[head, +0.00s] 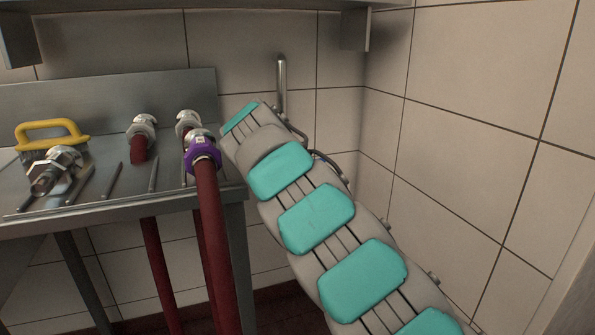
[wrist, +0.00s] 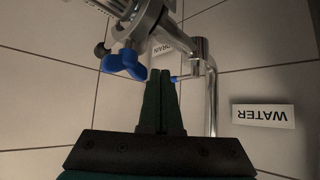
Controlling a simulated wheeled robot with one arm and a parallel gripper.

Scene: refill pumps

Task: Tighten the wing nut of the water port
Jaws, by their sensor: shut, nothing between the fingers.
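In the wrist view my gripper (wrist: 160,73) is shut, with its two dark green fingers together and nothing between them. A blue wing nut (wrist: 125,63) sits on a metal clamp at the upper left, just left of the fingertips and apart from them in the picture. A metal pipe and fitting (wrist: 175,35) run past it from the top. A white label reading WATER (wrist: 263,116), upside down, is on the tiled wall at right. I cannot tell which port the nut belongs to. In the head view the fingers and the nut are hidden.
A small blue-tipped lever (wrist: 185,77) and a vertical metal pipe (wrist: 211,105) stand right of the fingertips. A DRAIN label (wrist: 163,48) is partly hidden. A steel counter (head: 90,205) holds a yellow-handled brush (head: 50,130) and a purple-collared red hose (head: 212,240).

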